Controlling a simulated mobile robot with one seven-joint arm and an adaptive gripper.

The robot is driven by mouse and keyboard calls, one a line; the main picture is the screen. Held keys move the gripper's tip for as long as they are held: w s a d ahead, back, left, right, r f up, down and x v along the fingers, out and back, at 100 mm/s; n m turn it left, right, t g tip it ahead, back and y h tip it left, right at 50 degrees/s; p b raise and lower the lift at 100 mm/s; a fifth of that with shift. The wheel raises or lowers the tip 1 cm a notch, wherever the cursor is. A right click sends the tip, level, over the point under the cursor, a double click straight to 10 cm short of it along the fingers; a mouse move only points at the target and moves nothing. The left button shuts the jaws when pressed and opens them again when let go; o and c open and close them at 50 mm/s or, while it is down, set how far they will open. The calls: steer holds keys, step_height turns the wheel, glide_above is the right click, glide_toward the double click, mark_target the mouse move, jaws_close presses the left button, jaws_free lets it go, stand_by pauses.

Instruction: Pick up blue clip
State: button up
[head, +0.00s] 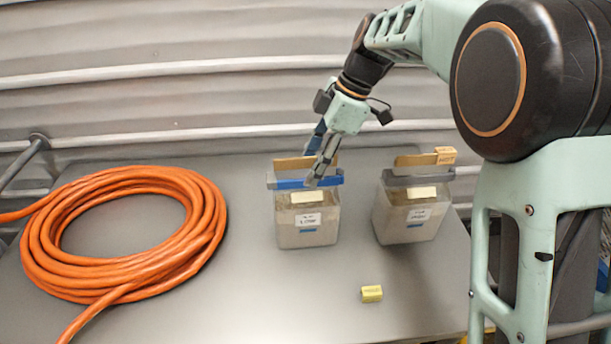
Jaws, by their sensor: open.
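The blue clip (289,184) is a blue bar lying across the top of the left clear container (308,233), towards its front rim. My gripper (314,168) points down over this container from the upper right. Its jaws are open, with the fingertips at the clip's right half and hiding part of it. I cannot tell whether a finger touches the clip. No object shows held between the fingers.
A second container (405,228) with a grey bar (402,180) across its top stands to the right. A yellow block (372,294) lies on the grey table (260,305) in front. A coiled orange hose (205,215) fills the left side. A ribbed wall (150,105) stands behind.

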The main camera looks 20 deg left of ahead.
steer(key=shift+x, duration=1)
steer(key=c, duration=1.2)
step_height(320, 180, up, 11)
steer(key=shift+f, duration=0.1)
steer(key=shift+r+p, duration=2.7)
steer(key=shift+r, duration=0.45)
